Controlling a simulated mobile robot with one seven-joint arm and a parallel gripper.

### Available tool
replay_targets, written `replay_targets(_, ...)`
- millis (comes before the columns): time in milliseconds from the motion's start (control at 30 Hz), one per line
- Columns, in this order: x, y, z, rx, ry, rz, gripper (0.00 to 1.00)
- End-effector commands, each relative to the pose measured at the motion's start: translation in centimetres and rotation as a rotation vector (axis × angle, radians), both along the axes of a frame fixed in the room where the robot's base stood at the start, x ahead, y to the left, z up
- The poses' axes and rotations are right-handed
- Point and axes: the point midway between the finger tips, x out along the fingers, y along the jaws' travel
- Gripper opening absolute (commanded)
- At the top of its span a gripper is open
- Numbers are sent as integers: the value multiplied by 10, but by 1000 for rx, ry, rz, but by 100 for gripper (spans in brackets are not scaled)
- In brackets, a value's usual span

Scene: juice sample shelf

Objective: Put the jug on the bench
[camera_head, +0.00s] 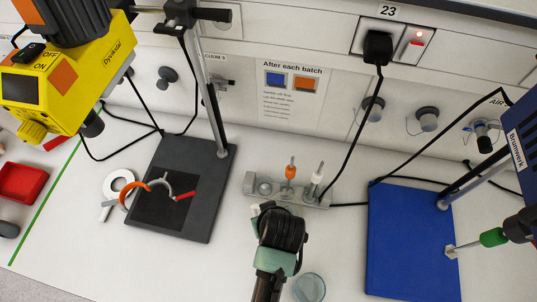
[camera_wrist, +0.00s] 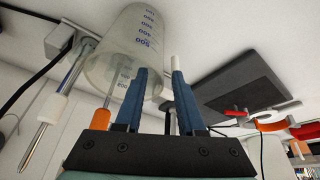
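The jug (camera_wrist: 118,52) is a translucent vessel with blue graduation marks, large in the upper left of the wrist view. My gripper (camera_wrist: 162,72) has two blue fingers apart, with a gap between them. The left finger overlaps the jug's edge, and I cannot tell whether they touch. In the head view my gripper (camera_head: 262,210) is over the white bench (camera_head: 340,225), just in front of the probe holder, with its fingers mostly hidden by the wrist. A clear round vessel (camera_head: 309,287) stands at the bottom; I cannot tell whether it is the same jug.
The metal holder (camera_head: 313,200) carries an orange probe (camera_head: 290,171) and a white probe (camera_head: 318,175). A black stand plate (camera_head: 207,190) with a ring clamp is at left, a blue stand plate (camera_head: 410,235) at right. A yellow stirrer (camera_head: 75,75) overhangs the left. Cables cross the back.

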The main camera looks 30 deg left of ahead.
Motion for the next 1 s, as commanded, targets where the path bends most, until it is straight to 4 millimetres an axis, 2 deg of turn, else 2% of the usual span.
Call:
replay_targets(267,-1,-1,8,1,-2,0,38)
replay_targets(367,-4,-5,20,1,-3,-1,38)
replay_targets(800,-28,-25,96,1,-3,-1,38)
replay_targets(1000,-34,-30,112,1,-2,0,38)
